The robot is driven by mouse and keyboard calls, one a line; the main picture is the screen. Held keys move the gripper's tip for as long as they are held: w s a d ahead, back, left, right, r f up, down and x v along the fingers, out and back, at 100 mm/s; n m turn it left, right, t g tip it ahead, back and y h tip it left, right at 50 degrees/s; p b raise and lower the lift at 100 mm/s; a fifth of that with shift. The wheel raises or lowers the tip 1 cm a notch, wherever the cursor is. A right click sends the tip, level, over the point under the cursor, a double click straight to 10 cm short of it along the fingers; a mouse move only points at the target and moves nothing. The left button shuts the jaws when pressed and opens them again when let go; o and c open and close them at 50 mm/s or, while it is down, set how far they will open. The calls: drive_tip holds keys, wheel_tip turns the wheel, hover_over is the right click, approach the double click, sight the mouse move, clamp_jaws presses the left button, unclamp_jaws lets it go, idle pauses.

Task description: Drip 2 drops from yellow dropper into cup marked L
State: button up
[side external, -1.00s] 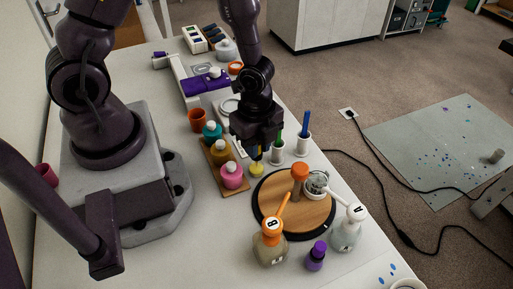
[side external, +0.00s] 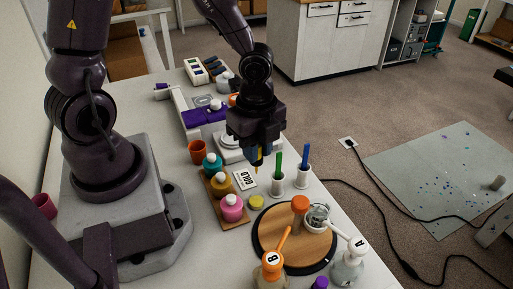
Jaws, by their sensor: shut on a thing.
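My gripper (side external: 257,150) points down above the table. It is shut on a slim yellow dropper (side external: 258,162), whose lower end hangs clear of the table, left of the green dropper. A green dropper (side external: 279,160) and a blue dropper (side external: 305,154) stand upright in white holders. A small clear cup (side external: 317,216) sits at the right of the round wooden board (side external: 272,232). I cannot read a letter L on any cup.
Teal (side external: 212,165), gold (side external: 221,183) and pink (side external: 231,208) bottles stand on a wooden tray. An orange-capped jar (side external: 300,207) and bottles marked B (side external: 271,260) and A (side external: 350,262) crowd the front.

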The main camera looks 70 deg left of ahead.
drive_tip(key=w+d, duration=0.3)
drive_tip(key=w+d+r, duration=0.1)
drive_tip(key=w+d, duration=0.2)
drive_tip(key=d, duration=0.1)
drive_tip(key=w+d, duration=0.3)
drive_tip(key=shift+d+r, duration=0.25)
drive_tip(key=shift+r, duration=0.05)
drive_tip(key=shift+d+f, duration=0.1)
drive_tip(key=shift+f, duration=1.8)
drive_tip(key=shift+o, duration=0.8)
clamp_jaws()
drive_tip(key=shift+c, duration=0.9)
unclamp_jaws()
